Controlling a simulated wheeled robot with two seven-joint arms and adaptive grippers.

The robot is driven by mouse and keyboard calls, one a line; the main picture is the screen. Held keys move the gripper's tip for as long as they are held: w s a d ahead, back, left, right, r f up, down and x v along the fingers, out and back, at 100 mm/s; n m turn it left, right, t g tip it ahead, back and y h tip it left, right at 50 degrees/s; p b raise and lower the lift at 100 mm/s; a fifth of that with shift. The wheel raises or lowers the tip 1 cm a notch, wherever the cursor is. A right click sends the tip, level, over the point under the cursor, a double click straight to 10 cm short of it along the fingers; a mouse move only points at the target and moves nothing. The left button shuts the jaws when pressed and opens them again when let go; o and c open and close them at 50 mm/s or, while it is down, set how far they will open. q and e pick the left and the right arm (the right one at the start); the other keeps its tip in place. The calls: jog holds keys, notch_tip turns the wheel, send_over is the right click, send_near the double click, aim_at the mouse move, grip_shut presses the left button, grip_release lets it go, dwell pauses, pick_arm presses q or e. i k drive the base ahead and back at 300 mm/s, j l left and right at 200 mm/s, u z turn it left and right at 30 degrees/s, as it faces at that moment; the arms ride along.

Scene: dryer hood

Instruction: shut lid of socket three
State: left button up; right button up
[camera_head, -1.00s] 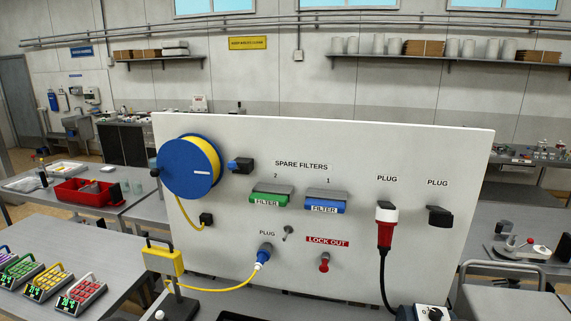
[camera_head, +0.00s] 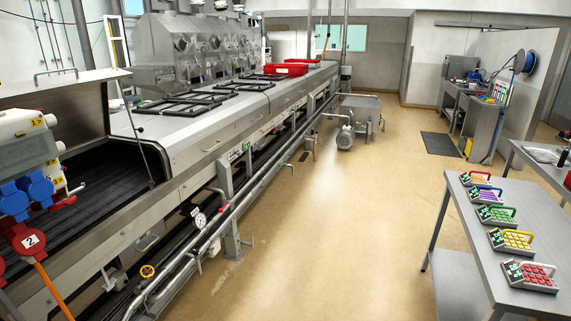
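At the left edge is a socket unit, partly cut off by the frame. It has a grey box (camera_head: 28,152) and white bodies with yellow labels (camera_head: 38,122). Two blue socket parts (camera_head: 38,187) sit side by side below the grey box. Under them is a red round part marked 2 (camera_head: 29,242), with an orange cable (camera_head: 48,290) running down from it. Another red part is cut off at the left edge. I cannot make out a number three or tell which lid belongs to socket three. Neither of my grippers is in view.
A long steel dryer (camera_head: 215,125) with a raised hood (camera_head: 60,85) fills the left side, with pipes and a gauge (camera_head: 200,220) along its front. The floor (camera_head: 340,230) is clear in the middle. A table (camera_head: 470,240) with several coloured keypad devices stands at right.

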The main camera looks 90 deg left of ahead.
aim_at(61, 203)
jog(key=u, duration=1.8)
